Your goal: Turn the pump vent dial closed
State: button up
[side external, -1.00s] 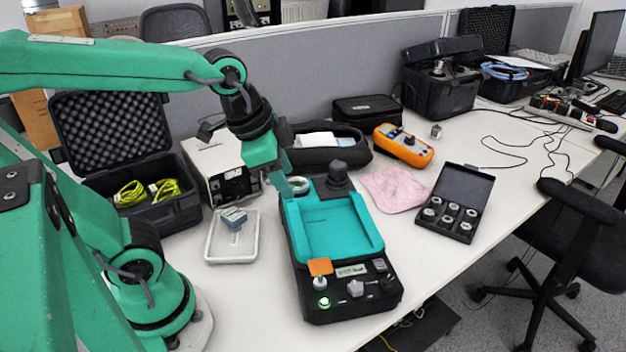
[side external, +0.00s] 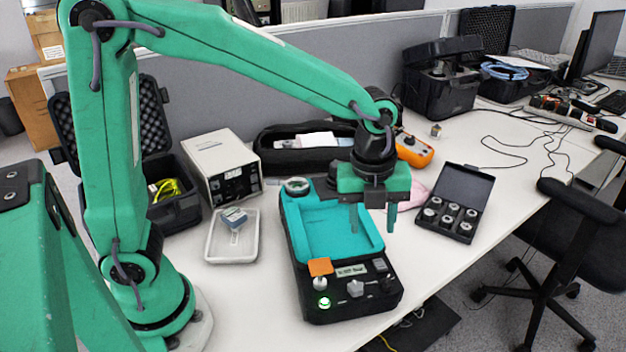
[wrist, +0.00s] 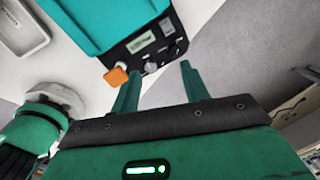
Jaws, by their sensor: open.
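The calibration unit (side external: 285,240), black with a teal tray, stands on the table in the side view. Its front panel has a grey winged knob (side external: 355,288), a white knob under an orange flag (side external: 320,267), a green-lit button (side external: 324,303) and a black knob (side external: 388,283). I cannot tell which of these is the pump vent dial. My gripper (side external: 373,217) is open and empty, fingers down, above the unit's right rear side. In the wrist view the panel (wrist: 128,48) and its grey knob (wrist: 151,67) show beyond my gripper (wrist: 160,70). My gripper hides the unit's rear right corner.
A shallow white tray (side external: 211,250) with a small blue-grey block lies left of the unit. An open case of metal pieces (side external: 466,180) lies to the right. An orange meter (side external: 424,155) and pink cloth (side external: 419,190) are behind my gripper. The table's front right is clear.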

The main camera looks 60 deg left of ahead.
aim_at(387, 279)
jog(key=d+f+m, duration=0.1)
jog(key=m, duration=0.1)
jog(key=w+d+f+m, duration=0.1)
jog(key=d, duration=0.1)
jog(key=d+f+m+g, duration=0.1)
jog(key=f+m, duration=0.1)
jog(key=shift+w+d+m, duration=0.15)
jog(key=shift+w+m, duration=0.15)
jog(key=shift+f, duration=0.2)
jog(key=shift+f, duration=3.75)
jog(key=c, duration=1)
